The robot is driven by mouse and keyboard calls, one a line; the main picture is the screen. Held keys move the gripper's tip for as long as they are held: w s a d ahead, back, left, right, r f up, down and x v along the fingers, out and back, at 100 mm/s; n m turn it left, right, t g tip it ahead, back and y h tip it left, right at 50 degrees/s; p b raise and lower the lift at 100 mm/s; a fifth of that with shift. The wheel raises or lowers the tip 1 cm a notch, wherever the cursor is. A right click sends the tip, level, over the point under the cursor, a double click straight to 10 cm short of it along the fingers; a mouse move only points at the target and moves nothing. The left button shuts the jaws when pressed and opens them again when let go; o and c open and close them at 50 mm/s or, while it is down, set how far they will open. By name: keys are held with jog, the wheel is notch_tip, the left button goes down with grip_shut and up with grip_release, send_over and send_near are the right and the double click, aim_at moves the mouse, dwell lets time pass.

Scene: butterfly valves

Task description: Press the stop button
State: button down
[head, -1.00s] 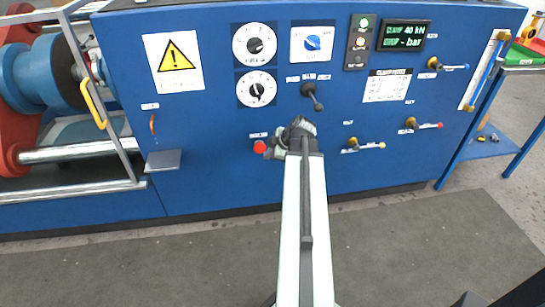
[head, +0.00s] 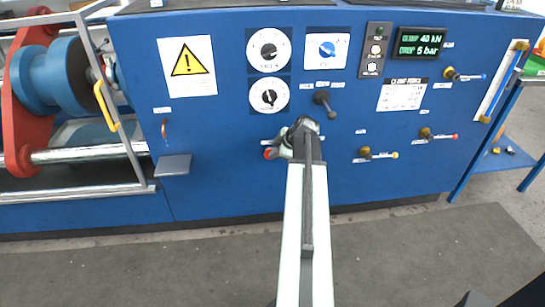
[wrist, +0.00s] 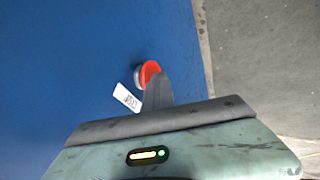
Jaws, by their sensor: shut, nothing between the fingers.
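The red stop button (head: 268,154) sits low on the blue machine front in the head view, just left of my gripper (head: 280,150). In the wrist view, the red button (wrist: 149,70) on its pale collar stands out from the blue panel. My gripper (wrist: 157,82) is shut and empty, its tip overlapping the button's lower right part. I cannot tell whether the tip touches the button, or whether the button is pushed in.
A small white label (wrist: 127,98) lies beside the button. Above are a black lever (head: 324,103) and two dials (head: 268,95). Brass-fitted valves with coloured handles (head: 378,154) stick out to the right. A grey shelf (head: 173,165) juts out left.

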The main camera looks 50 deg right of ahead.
jog(key=shift+w+d, duration=0.25)
jog(key=shift+d, duration=0.15)
jog(key=shift+a, duration=0.15)
jog(key=s+a+r+p, duration=0.3)
jog(key=s+r+p, duration=0.5)
jog(key=s, duration=0.1)
jog(key=shift+s, duration=0.3)
jog(key=shift+a, duration=0.1)
